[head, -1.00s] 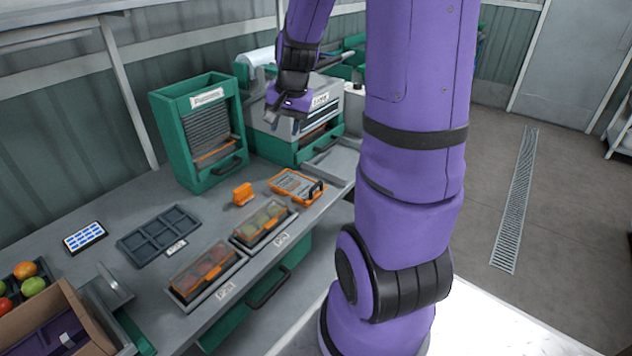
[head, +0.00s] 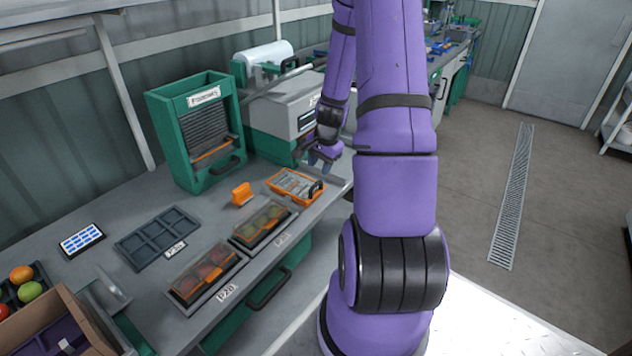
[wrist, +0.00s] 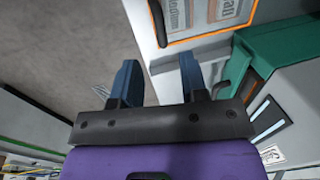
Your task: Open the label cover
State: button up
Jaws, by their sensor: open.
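The label cover (head: 296,184) is a clear panel with an orange frame and a black handle (head: 316,189) on its right side. It lies flat on the bench's right end, over what look like labels, and appears closed. In the wrist view part of the cover (wrist: 212,38) shows at the top, with printed labels under it and the black handle (wrist: 158,22) at its left edge. My gripper (head: 322,167) is open and empty, above and just behind the handle in the head view. In the wrist view its blue fingers (wrist: 158,80) are apart, below the handle in the picture and not touching it.
A green slatted box (head: 208,187) and a grey-green machine (head: 270,105) stand behind the cover. Open floor (head: 475,180) lies to the right.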

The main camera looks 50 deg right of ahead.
aim_at(315, 184)
jog(key=f, duration=0.2)
jog(key=w+f, duration=0.1)
jog(key=f, duration=0.4)
jog(key=shift+w+a+f, duration=0.1)
jog(key=shift+w, duration=0.15)
grip_shut()
